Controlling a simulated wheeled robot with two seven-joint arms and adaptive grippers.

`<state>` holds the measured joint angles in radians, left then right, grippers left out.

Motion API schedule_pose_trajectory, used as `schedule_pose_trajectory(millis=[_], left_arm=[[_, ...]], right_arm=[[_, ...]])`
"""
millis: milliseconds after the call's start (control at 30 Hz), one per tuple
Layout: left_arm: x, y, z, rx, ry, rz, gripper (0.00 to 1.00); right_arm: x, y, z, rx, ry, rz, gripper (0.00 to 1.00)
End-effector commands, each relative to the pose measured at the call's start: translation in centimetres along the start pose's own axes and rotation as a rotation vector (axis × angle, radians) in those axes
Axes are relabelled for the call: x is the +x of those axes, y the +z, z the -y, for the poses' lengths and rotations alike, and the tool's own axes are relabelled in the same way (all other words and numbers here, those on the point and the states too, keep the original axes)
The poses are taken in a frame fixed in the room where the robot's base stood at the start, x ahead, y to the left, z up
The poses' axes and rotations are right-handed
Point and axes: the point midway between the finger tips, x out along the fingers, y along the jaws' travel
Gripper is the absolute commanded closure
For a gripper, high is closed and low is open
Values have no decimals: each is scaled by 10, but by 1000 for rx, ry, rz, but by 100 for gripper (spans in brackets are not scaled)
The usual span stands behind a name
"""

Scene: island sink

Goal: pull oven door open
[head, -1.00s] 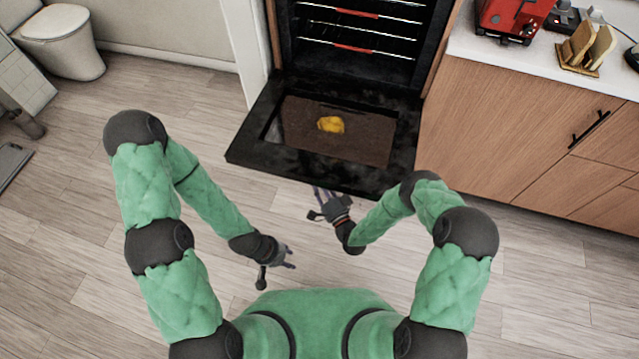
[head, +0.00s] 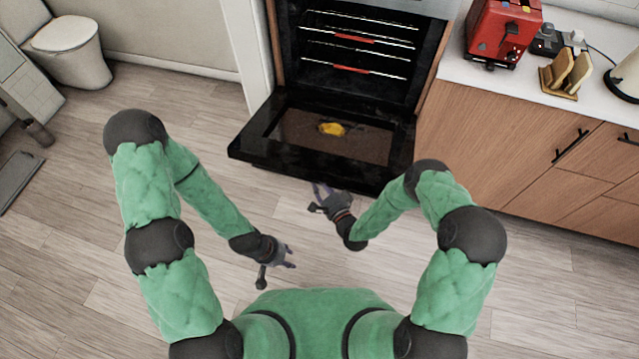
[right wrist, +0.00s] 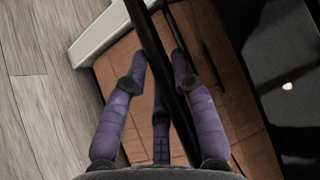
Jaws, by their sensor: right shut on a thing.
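The oven door (head: 262,150) hangs partly lowered from the oven (head: 352,60). Its dark inner face is up, and the cavity with its racks is exposed. A yellow item (head: 331,129) shows at the door's inner panel. My right gripper (head: 318,193) is at the door's front edge. In the right wrist view, a dark bar (right wrist: 150,45), which looks like the door handle, passes between its purple fingers (right wrist: 158,75), and they are shut on it. My left gripper (head: 288,257) is open and empty in front of my body, apart from the door.
Wooden cabinets (head: 500,140) with a white counter stand right of the oven. A red appliance (head: 503,32) and a toast rack (head: 567,75) are on the counter. A toilet (head: 72,50) is at the far left.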

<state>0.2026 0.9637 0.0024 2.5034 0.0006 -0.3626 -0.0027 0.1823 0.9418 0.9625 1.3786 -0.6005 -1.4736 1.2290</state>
Motion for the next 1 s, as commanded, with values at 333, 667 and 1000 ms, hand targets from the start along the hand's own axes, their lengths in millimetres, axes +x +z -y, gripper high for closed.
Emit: schedule_pose_trajectory(millis=[333,667,1000], left_arm=[[-25,1,-9,0,0,0,60],[-24,1,-9,0,0,0,60],[-24,1,-9,0,0,0,60]], right_arm=[[4,-3,34,43,32,-1,100],[4,-4,33,45,34,-2,71],[3,-2,30,46,41,-1,49]])
